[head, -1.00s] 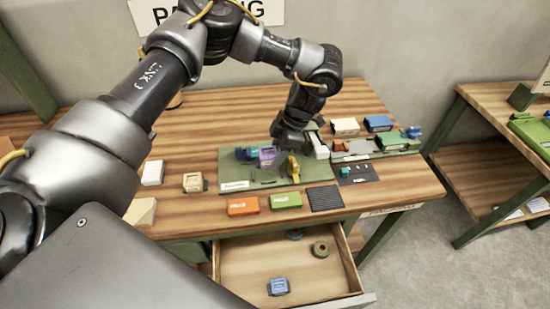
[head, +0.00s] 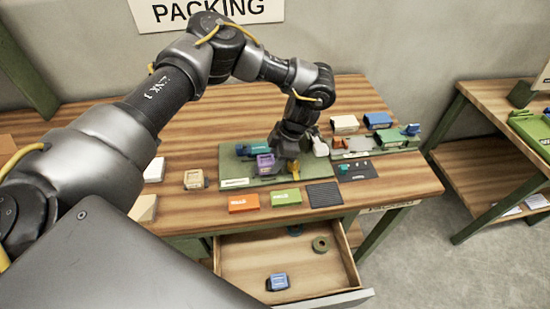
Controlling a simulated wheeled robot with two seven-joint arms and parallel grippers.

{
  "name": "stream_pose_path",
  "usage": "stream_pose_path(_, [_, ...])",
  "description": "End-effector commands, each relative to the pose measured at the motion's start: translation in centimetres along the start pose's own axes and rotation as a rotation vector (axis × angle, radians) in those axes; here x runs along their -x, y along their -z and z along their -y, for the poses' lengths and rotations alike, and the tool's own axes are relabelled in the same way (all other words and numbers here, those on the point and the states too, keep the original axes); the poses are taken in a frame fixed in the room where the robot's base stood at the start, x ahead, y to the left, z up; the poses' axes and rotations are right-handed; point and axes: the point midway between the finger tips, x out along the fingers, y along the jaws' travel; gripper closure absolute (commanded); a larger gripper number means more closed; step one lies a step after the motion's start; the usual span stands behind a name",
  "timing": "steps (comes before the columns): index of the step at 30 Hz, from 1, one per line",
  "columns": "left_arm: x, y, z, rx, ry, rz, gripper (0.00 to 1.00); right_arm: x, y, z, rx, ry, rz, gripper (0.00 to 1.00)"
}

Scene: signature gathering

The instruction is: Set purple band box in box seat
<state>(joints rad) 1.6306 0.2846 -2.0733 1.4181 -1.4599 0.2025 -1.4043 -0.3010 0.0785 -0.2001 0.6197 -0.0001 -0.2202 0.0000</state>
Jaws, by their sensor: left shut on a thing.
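The purple band box (head: 266,163) is over the left part of the green board (head: 235,183), in front of a teal item (head: 251,149). My left gripper (head: 284,160) comes down from above just right of the box and appears shut on it; the fingertips are hard to make out. I cannot tell whether the box touches the board. A yellow part (head: 293,171) stands right beside the gripper. I cannot pick out the box seat with certainty. My right gripper is not in view.
Orange (head: 243,203) and green (head: 286,197) boxes and a dark ribbed mat (head: 325,195) lie along the front. A tan box (head: 194,179) is at left. White (head: 345,124) and blue (head: 378,120) boxes stand at back right. The open drawer (head: 240,264) holds a blue box.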

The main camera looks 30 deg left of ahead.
Motion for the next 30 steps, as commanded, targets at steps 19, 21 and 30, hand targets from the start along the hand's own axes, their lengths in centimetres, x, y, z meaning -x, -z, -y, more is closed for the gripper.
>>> stream_pose_path(19, [0.6,0.2,0.0,0.0,-0.001,0.001,0.38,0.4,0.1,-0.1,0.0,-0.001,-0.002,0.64])
stream_pose_path(21, [1.4,0.5,-0.1,0.0,-0.002,0.001,0.38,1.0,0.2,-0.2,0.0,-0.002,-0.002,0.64])
stream_pose_path(30, [7.2,0.2,-0.1,0.0,-0.008,0.003,0.38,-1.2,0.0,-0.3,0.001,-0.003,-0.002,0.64])
